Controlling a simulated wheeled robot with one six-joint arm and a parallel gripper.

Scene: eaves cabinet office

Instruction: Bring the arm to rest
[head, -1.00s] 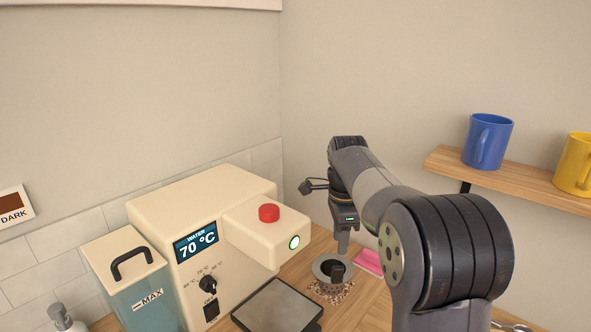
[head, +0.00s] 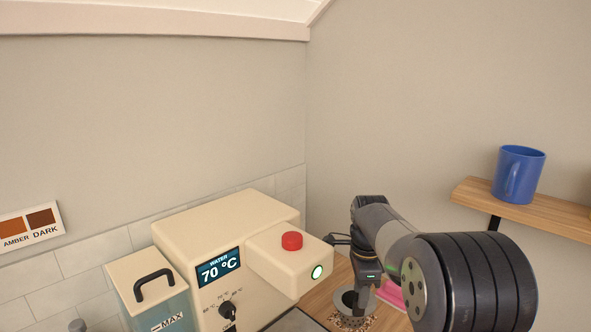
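My arm reaches in from the lower right, bent, with its wrist beside the front right of the cream water machine (head: 205,250). My gripper (head: 364,296) points down over a grey round container (head: 345,300) on the wooden counter. The fingers are small and partly hidden by the wrist, so I cannot tell whether they are open or shut, or whether they touch the container.
The machine has a red button (head: 292,241), a lit green button (head: 317,272) and a display reading 70 °C. A pink item (head: 390,293) lies behind my wrist. A blue mug (head: 518,174) stands on a wooden shelf (head: 545,216) at right. A colour card (head: 30,227) hangs at left.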

